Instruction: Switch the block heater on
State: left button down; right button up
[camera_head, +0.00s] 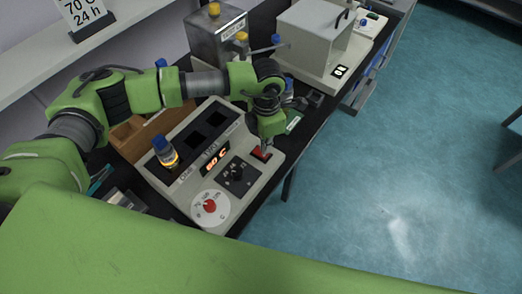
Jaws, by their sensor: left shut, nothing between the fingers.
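The block heater (183,203) is a light grey unit on the dark bench. Its display (215,159) is lit orange and seems to read 60 C. A red rocker switch (262,154) sits at its right end. My left gripper (266,145) is shut and empty, pointing down at the red switch. I cannot tell whether it touches. My right gripper is out of view.
A metal box (213,38) with bottles and a grey boxy instrument (311,38) stand behind the heater. A wooden block (127,137) is at its left. A white shelf (40,70) holds a "70 C 24 h" sign. Blue floor lies open at right.

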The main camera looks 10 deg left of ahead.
pick_arm(q)
jog(key=shift+f+b, duration=1.05)
jog(key=shift+f, duration=0.1)
dwell(0.9)
jog(key=shift+r, duration=0.15)
jog(key=shift+r+p, duration=1.7)
jog(key=shift+r, duration=1.75)
